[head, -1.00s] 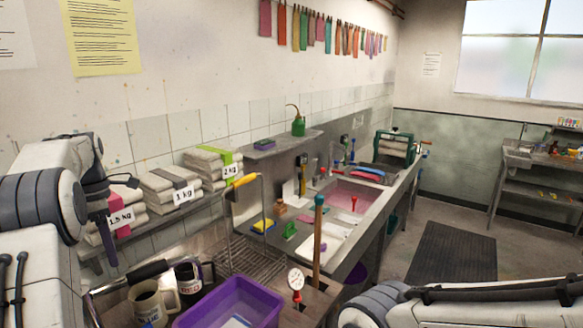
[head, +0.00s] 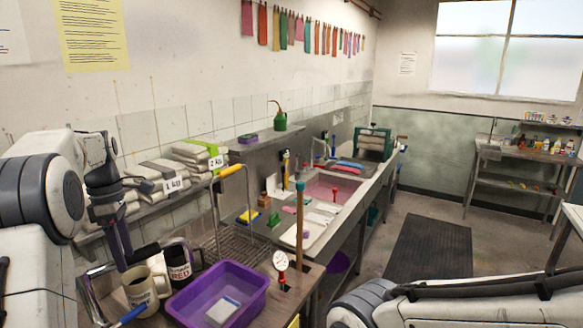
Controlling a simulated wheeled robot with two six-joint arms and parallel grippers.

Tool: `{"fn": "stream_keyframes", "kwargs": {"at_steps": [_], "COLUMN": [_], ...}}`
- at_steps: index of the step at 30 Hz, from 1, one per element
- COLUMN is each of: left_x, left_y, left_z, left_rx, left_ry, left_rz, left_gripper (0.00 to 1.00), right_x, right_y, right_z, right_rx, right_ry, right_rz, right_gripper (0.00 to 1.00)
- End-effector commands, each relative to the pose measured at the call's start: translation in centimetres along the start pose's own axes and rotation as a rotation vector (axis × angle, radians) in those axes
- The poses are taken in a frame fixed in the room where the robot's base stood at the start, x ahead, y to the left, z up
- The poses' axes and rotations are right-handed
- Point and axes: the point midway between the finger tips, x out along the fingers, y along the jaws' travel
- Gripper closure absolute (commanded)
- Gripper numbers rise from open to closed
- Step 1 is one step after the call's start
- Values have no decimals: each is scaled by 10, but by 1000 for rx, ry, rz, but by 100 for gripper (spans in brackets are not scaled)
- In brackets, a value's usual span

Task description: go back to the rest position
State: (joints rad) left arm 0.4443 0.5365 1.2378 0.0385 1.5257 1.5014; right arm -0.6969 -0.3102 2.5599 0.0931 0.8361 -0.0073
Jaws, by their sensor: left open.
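My left arm comes in from the left, folded, with its dark gripper (head: 119,240) pointing down in front of the shelf of sacks. The gripper is open, and I see nothing between its fingers. It hangs just left of the cream mug (head: 140,290) and above the bench; the exact gap to the mug is hard to tell. My right arm lies along the bottom right edge of the head view, and its gripper is out of the picture.
A dark mug marked RED (head: 180,268) and a purple tub (head: 250,296) stand on the bench near the left gripper. A wooden pole (head: 299,230) rises beside a dial gauge (head: 281,263). Folded sacks (head: 198,152) fill the shelf. The floor with a dark mat (head: 428,250) is clear.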

Motion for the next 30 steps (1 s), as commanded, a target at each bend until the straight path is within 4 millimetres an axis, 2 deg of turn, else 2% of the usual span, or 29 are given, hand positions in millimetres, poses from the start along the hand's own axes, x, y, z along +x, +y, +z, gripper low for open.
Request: {"fn": "stream_keyframes", "kwargs": {"at_steps": [1, 5, 8, 11, 13, 16, 18, 21, 24, 27, 30], "left_x": [6, 20, 35, 59, 82, 119, 146, 181, 209, 226, 233], "left_y": [-5, -24, -47, -86, -124, -186, -228, -279, -314, -335, -344], "left_z": [18, 62, 102, 148, 178, 206, 215, 214, 204, 195, 192], "left_rx": [78, 301, 524, 828, 1089, 1479, 1744, 2080, 2336, 2500, 2577], "left_ry": [5, 16, 28, 45, 60, 81, 96, 114, 130, 140, 145], "left_rz": [4, 15, 26, 40, 51, 64, 72, 80, 87, 90, 93], "left_gripper": [28, 28, 28, 28, 28, 28, 28, 28, 28, 28, 28], "right_x": [6, 15, 24, 37, 48, 62, 72, 82, 90, 94, 95], "right_y": [0, 1, 2, 3, 4, 4, 5, 6, 6, 7, 7], "right_z": [0, 1, 1, 2, 3, 4, 4, 5, 5, 5, 5], "right_rx": [0, 1, 2, 3, 4, 5, 6, 7, 8, 8, 9], "right_ry": [0, 0, 0, 0, 0, 0, -1, 0, 0, 0, 0], "right_rz": [0, 0, 0, 0, 0, 0, 0, 0, 0, 0, 0], "right_gripper": [50, 50, 50, 50, 50, 50, 50, 50, 50, 50, 50]}}
